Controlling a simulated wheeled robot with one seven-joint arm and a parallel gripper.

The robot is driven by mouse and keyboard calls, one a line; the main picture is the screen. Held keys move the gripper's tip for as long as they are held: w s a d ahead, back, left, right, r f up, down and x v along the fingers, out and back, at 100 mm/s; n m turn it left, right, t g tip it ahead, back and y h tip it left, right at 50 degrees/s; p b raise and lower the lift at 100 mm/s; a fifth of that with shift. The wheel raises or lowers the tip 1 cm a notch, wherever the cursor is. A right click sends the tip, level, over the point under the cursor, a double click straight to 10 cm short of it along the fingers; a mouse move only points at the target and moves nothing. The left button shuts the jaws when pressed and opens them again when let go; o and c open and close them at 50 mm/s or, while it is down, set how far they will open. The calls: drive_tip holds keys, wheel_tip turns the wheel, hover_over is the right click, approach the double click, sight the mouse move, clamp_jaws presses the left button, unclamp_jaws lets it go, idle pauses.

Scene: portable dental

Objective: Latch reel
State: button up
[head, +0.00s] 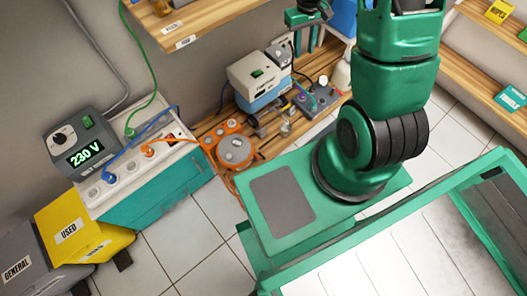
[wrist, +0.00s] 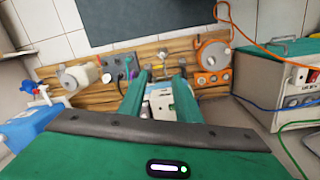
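The orange cable reel (head: 236,150), with a grey round hub, sits on the wooden bench beside the white-topped power unit. An orange cable runs from it. It also shows in the wrist view (wrist: 212,56), right of my fingers; I cannot make out its latch. My gripper (head: 304,42) is at the top of the head view, beyond the white and blue machine and away from the reel. In the wrist view my gripper (wrist: 163,78) has its two green fingers apart, with nothing held. The machine (wrist: 159,104) shows between and below them.
The power unit (head: 140,165) has a 230 V display box (head: 80,145) and blue, orange and green cables. The white and blue machine (head: 260,80) and a control block (head: 317,98) stand on the bench. Yellow USED (head: 85,225) and grey GENERAL bins (head: 35,262) are at lower left.

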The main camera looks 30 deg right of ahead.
drive_tip(key=w+a+f+n, duration=0.1)
drive_tip(key=w+a+f, duration=0.1)
drive_tip(key=f, duration=0.5)
drive_tip(key=w+a+f+n, duration=0.1)
drive_tip(key=f, duration=0.5)
drive_tip(key=n+y, duration=0.2)
drive_tip(key=y, duration=0.1)
approach(261, 156)
drive_tip(key=x, duration=0.7)
drive_tip(key=shift+s+d+f, duration=0.15)
drive_tip(key=shift+d+f, duration=0.15)
clamp_jaws()
